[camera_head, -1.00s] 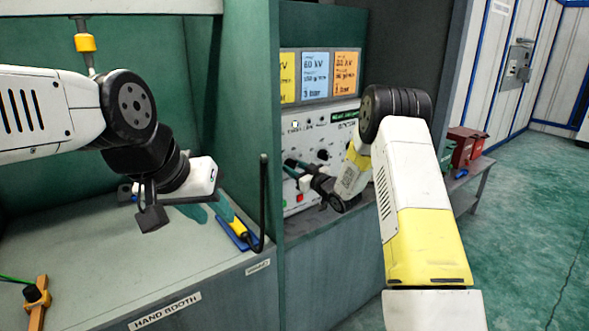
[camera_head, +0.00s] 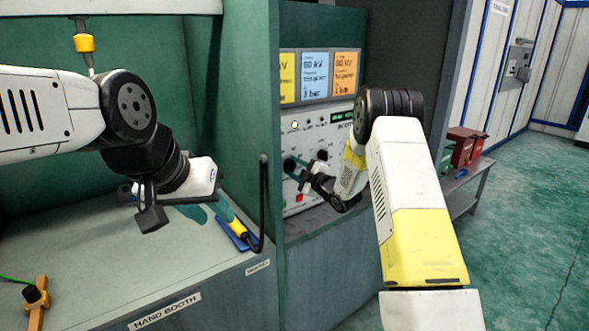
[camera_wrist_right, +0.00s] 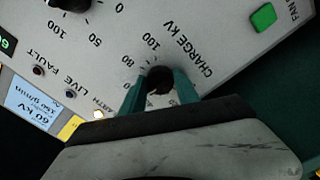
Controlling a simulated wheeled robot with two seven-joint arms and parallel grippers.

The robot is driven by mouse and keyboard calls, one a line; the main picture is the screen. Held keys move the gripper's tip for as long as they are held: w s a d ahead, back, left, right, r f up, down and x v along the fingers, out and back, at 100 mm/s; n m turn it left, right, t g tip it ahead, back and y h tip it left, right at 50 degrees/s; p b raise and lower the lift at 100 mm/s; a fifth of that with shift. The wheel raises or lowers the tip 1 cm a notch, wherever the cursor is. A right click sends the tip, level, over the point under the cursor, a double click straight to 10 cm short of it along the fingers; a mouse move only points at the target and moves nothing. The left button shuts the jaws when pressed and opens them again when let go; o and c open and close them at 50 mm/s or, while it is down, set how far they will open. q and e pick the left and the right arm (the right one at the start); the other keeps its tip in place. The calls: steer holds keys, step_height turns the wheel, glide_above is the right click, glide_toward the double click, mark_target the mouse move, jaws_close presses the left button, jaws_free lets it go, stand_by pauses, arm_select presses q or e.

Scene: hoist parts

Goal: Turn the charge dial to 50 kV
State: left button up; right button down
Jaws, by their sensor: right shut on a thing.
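The charge dial (camera_wrist_right: 158,76) is a black knob on the light grey control panel (camera_wrist_right: 222,50), beside the printed words CHARGE KV and scale numbers including 80 and 100. My right gripper (camera_wrist_right: 159,90) is shut on this dial, with one teal finger on each side of it. The fingers hide part of the scale, and I cannot read the dial's pointer. In the head view my right gripper (camera_head: 298,172) is at the left part of the panel. My left gripper (camera_head: 146,205) hovers above the booth bench, apart from the panel; its finger opening is unclear.
Yellow, blue and orange cards (camera_head: 315,76) stand above the panel; the blue one reads 60 kV. A green button (camera_wrist_right: 263,17) and another black knob (camera_wrist_right: 72,3) are on the panel. A blue-and-yellow tool (camera_head: 240,233) lies on the bench (camera_head: 110,270) near a dark upright rod (camera_head: 263,200).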

steer(key=shift+n, duration=1.1)
steer(key=shift+f, duration=0.1)
steer(key=c, duration=0.9)
jaws_free()
steer(key=shift+d, duration=0.1)
steer(key=v, duration=0.7)
steer(key=shift+s+d, duration=0.2)
steer(key=shift+s, duration=0.15)
